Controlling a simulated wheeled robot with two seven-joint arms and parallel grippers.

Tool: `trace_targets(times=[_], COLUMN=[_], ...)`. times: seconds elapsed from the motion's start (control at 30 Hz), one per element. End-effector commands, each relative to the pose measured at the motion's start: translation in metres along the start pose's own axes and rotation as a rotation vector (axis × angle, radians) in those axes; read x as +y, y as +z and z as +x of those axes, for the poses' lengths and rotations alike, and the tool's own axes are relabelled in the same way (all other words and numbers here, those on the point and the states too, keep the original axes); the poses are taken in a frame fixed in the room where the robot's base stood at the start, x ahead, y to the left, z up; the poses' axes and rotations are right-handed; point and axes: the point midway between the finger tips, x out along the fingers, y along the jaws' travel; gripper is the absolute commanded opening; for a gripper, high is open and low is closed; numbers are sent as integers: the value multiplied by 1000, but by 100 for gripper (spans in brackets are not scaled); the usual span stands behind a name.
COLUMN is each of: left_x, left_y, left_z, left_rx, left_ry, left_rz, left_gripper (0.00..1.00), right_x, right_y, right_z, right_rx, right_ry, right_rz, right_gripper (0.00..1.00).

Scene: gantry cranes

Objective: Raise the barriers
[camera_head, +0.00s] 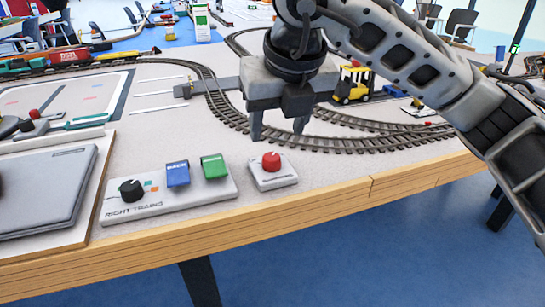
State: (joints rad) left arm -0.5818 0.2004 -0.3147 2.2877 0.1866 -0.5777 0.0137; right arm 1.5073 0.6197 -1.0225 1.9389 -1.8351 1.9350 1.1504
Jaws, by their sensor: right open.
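A white control panel (191,198) lies near the table's front edge. It carries a black knob (132,190), a blue switch (177,174) and a green switch (214,166). To its right is a small white box (284,180) with a red button (271,161). My right gripper (278,135) is open, its fingers pointing down above the table, behind the red button and apart from it. A small grey post-like piece (183,90) stands by the grey road strip; I cannot tell whether it is a barrier. My left gripper is not in view.
Curved train track (340,146) crosses the table behind the panel. A grey tablet-like slab (40,190) lies at the left. A toy train (68,55) is at the back left. The wooden table edge (250,217) runs in front.

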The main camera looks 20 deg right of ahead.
Motion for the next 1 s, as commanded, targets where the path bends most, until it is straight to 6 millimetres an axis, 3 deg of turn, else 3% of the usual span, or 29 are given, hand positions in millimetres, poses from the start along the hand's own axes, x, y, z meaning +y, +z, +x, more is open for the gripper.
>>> trace_targets(times=[0.1,0.3,0.5,0.77,0.8,0.93,1.0], left_x=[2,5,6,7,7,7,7], left_y=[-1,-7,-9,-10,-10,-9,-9], left_z=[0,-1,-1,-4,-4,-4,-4], left_rx=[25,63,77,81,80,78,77], left_ry=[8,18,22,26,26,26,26], left_rz=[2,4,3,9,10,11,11], left_gripper=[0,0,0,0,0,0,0], right_x=[-1,0,0,0,0,0,0], right_y=[-2,-1,0,0,0,0,0], right_z=[29,60,73,74,74,74,73], right_rx=[5,3,1,1,1,1,1], right_ry=[-1,1,1,1,1,1,1], right_rz=[2,1,0,0,0,0,0], right_gripper=[51,51,51,51,49,12,7])
